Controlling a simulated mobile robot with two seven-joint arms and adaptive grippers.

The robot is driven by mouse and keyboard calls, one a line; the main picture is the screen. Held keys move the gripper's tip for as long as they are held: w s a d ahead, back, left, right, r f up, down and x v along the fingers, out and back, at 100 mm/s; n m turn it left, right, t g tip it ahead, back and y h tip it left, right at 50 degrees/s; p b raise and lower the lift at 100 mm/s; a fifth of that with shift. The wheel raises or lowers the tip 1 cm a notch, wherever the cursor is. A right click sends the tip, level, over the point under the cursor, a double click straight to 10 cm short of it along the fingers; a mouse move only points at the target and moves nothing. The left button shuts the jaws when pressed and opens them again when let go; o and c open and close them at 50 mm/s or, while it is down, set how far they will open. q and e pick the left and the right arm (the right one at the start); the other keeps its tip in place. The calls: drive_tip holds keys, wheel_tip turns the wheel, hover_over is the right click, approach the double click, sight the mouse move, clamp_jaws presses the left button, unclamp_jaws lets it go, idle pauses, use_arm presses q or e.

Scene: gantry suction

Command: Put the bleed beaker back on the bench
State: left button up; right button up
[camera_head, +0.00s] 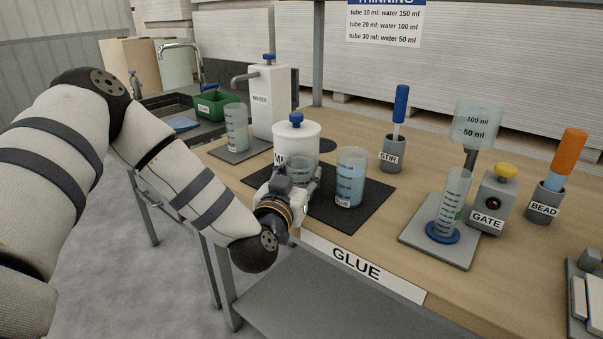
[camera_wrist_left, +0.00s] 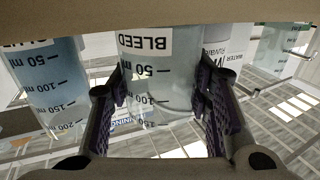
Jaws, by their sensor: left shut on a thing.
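My left gripper (camera_head: 290,188) is shut on the bleed beaker (camera_head: 299,166), a clear beaker mostly hidden behind the gripper, at the front left of the dark mat (camera_head: 335,212) on the bench. In the left wrist view the picture is upside down; the beaker (camera_wrist_left: 155,75) with its BLEED label and scale stands between the two fingers (camera_wrist_left: 160,95). I cannot tell whether its base touches the mat. The bench (camera_head: 400,190) has a wood top. My right gripper is not in view.
The glue beaker (camera_head: 351,180) with bluish liquid stands close right of the held beaker. A white lidded pot (camera_head: 296,138) stands just behind. A cylinder on a grey plate (camera_head: 440,235), the gate block (camera_head: 492,205) and the stir holder (camera_head: 393,155) are further right. Bare wood lies between.

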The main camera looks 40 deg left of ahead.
use_arm(q)
drive_tip(key=o, duration=1.4)
drive_tip(key=shift+w+f, duration=0.1)
drive_tip(key=shift+c, duration=0.2)
drive_tip(key=shift+o, duration=0.5)
drive_tip(key=shift+r, duration=0.2)
